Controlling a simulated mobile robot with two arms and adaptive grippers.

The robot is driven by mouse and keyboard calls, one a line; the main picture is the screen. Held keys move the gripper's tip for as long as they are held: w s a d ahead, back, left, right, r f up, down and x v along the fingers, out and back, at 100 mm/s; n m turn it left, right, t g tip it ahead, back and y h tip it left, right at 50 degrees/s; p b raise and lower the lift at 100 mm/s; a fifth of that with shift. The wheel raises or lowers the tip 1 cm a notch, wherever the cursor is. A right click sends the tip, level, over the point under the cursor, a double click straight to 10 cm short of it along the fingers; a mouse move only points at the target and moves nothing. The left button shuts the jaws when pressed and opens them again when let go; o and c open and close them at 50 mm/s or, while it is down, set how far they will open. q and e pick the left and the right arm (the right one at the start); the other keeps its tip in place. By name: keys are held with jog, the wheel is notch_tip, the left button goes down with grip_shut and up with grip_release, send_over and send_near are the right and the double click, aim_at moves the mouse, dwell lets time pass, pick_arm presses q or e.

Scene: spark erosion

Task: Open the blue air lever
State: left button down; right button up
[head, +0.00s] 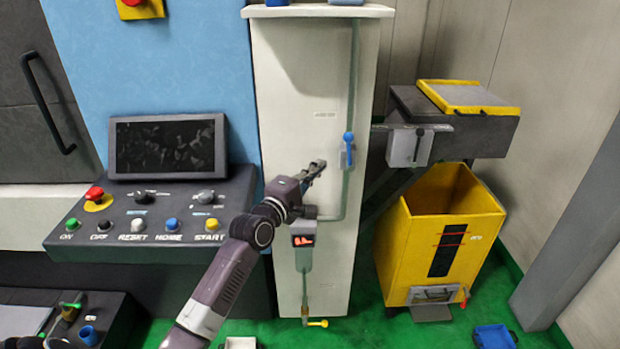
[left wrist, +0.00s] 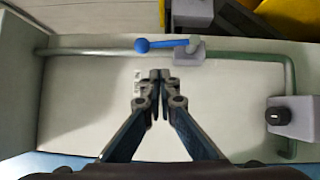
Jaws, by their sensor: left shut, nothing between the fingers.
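The blue air lever (head: 348,149) sits on a green pipe on the right part of the pale cabinet front. In the head view it stands upright with its round knob at the top. In the left wrist view the lever (left wrist: 165,44) lies along the pipe, its knob to the left and its pivot block to the right. My left gripper (head: 319,166) is shut and empty in front of the cabinet, a little left of and below the lever. In the left wrist view its fingertips (left wrist: 158,75) are together, apart from the lever. My right gripper does not show.
A control panel (head: 150,225) with several buttons stands at left. A yellow bin (head: 400,255) and a grey chute (head: 490,130) stand at right. A yellow-handled valve (head: 317,323) is low down.

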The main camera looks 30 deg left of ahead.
pick_arm(q)
jog(key=shift+s+a+f+b, duration=0.1)
jog(key=shift+s+b, duration=0.05)
jog(key=shift+s, duration=0.8)
jog(key=shift+s+a+b, duration=0.1)
jog(key=shift+s+b, duration=0.05)
jog(key=shift+s, duration=0.75)
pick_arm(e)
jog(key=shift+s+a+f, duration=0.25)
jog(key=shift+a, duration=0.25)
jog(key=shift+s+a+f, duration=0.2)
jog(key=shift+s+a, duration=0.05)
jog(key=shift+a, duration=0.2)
pick_arm(q)
jog(key=shift+f, duration=0.1)
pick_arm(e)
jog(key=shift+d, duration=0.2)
